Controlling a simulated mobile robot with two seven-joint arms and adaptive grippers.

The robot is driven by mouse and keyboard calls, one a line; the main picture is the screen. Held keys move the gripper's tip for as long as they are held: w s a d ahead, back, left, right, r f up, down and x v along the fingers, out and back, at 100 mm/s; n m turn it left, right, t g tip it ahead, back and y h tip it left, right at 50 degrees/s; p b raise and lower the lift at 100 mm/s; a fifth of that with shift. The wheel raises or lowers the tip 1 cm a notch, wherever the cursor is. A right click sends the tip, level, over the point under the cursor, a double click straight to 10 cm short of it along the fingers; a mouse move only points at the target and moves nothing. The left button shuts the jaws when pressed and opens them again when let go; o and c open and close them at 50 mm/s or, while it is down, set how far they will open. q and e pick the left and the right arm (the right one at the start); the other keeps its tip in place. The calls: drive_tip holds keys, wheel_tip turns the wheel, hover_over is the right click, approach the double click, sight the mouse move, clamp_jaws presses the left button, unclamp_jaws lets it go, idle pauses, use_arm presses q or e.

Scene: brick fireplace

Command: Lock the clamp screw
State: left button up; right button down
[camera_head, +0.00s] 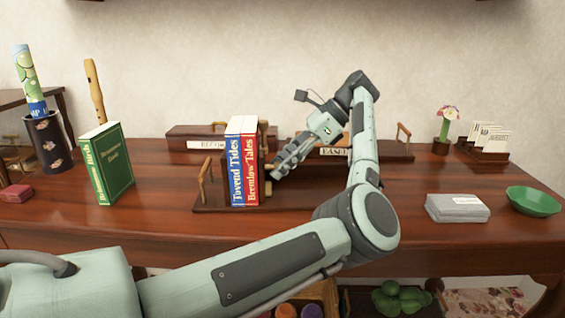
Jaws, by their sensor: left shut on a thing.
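A wooden book rack (215,205) stands on the desk and holds a blue book (236,165) and a red book (251,165) upright, side by side. A wooden upright plate (263,138) stands right of the red book. My left gripper (277,170) reaches in from the right, just right of the plate. It is shut on a small light-wood part low beside the plate, which looks like the clamp screw; the fingers hide most of it. Whether the screw is tight cannot be told. My right gripper is not in view.
My left arm crosses the front and right of the rack. Behind are a wooden box (215,132) and another labelled rack (390,150). A green book (108,165) stands at left. A grey box (457,208) and green bowl (533,200) are at right.

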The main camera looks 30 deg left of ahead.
use_arm(q)
drive_tip(key=o, duration=1.2)
drive_tip(key=shift+c, duration=0.2)
drive_tip(key=v, duration=0.7)
drive_tip(key=shift+d+r, duration=0.15)
drive_tip(key=shift+r, duration=0.05)
